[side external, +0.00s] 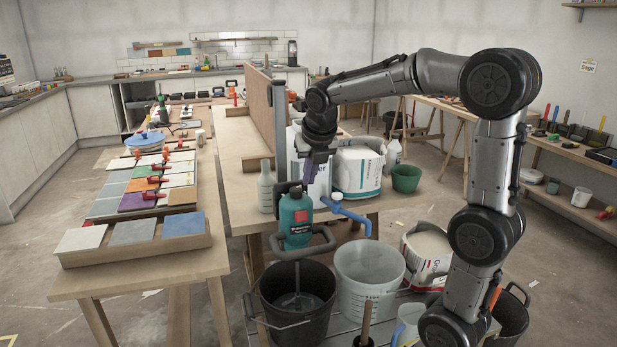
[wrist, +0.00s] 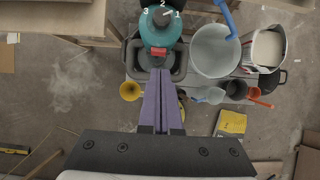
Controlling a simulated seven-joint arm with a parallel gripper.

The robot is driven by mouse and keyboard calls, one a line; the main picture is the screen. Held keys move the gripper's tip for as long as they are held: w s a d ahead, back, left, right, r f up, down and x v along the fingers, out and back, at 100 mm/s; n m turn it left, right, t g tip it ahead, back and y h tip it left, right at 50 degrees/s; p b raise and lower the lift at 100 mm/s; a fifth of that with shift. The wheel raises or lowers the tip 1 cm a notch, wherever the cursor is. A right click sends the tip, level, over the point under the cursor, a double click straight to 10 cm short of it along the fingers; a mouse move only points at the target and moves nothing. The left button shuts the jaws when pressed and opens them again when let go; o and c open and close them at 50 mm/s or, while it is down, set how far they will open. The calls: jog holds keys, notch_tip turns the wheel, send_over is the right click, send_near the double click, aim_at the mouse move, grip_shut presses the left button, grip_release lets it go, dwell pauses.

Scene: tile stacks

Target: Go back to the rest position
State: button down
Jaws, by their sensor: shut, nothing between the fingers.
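My gripper (side external: 311,172) hangs from my folded arm, above the far side of the teal mixer and next to the table with the bags. In the wrist view my gripper (wrist: 160,73) points down, its two purple fingers pressed together with nothing between them. The teal mixer (side external: 296,217) stands below, over a black bucket (side external: 297,290). In the wrist view the mixer (wrist: 160,30) is just beyond the fingertips. The gripper looks apart from it, though the gap is hard to judge.
A wooden bench (side external: 150,274) at left carries tile stacks (side external: 134,232) and red-handled tools. A translucent bucket (side external: 369,278) and an open bag (side external: 428,253) stand right of the mixer. A grey bottle (side external: 266,188), a white bag (side external: 357,170) and a green pot (side external: 406,179) crowd the middle table.

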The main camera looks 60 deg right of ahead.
jog(key=shift+a, duration=0.1)
jog(key=s+a+r+m+t+y, duration=0.1)
jog(key=s+a+r+m+t, duration=0.2)
jog(key=s+a, duration=0.65)
jog(key=s+a+f+m+y, duration=0.1)
jog(key=s+a+f+m, duration=0.1)
jog(key=m, duration=0.6)
jog(key=s+a+f+m+y, duration=0.1)
jog(key=s+a+f+m, duration=0.1)
jog(key=m, duration=0.6)
jog(key=s+a+f+m+g, duration=0.1)
jog(key=s+a+f+m, duration=0.2)
jog(key=m, duration=0.5)
jog(key=s+a, duration=0.1)
jog(key=s, duration=0.1)
jog(key=shift+s+a+y, duration=0.15)
jog(key=shift+s+y, duration=0.15)
jog(key=shift+y, duration=0.1)
